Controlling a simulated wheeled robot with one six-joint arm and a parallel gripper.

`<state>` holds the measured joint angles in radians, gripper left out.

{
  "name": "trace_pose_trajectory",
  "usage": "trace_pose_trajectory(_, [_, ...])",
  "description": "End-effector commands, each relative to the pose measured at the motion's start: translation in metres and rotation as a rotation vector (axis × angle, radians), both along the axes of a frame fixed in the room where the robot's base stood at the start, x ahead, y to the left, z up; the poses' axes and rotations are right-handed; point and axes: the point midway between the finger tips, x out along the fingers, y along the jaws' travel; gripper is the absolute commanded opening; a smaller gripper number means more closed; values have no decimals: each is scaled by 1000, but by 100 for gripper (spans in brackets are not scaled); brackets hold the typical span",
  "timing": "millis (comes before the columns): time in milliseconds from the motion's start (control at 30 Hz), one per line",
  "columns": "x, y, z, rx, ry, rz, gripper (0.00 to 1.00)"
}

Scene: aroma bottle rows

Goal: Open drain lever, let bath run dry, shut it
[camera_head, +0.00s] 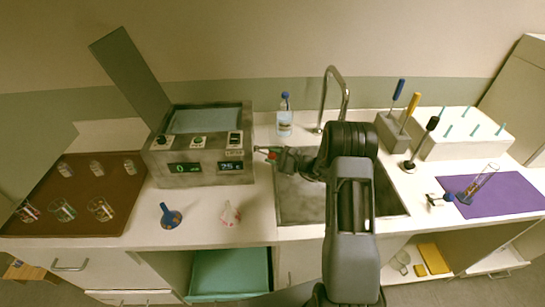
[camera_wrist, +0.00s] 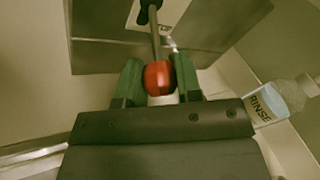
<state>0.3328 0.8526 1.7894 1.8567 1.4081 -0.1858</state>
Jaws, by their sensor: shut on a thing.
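The water bath (camera_head: 200,150) is a grey box on the counter left of the sink. Its lid (camera_head: 130,72) stands open and a pale blue-green surface (camera_head: 207,120) shows inside. The drain lever (camera_head: 262,151) sticks out from its right side toward the sink. My gripper (camera_head: 276,156) is at the lever's end. In the wrist view, the lever's red knob (camera_wrist: 158,78) sits between the two green fingers of my gripper (camera_wrist: 157,72), which is shut on it. The lever's dark rod runs from the knob to the bath wall. Whether water flows cannot be told.
The sink (camera_head: 300,205) with a tall faucet (camera_head: 333,90) lies below my arm. A rinse bottle (camera_head: 284,118) stands behind, close to my gripper in the wrist view (camera_wrist: 278,100). A brown tray (camera_head: 85,200) with glassware is at left, a purple mat (camera_head: 500,197) at right.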

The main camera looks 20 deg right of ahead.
Motion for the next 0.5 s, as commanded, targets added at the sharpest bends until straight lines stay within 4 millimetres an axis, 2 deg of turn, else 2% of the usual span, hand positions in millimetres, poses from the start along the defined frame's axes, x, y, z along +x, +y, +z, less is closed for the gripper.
trace_pose_trajectory(267, [-1,-4,10,-126,23,-1,0])
trace_pose_trajectory(500, [-2,-8,27,-339,62,0,0])
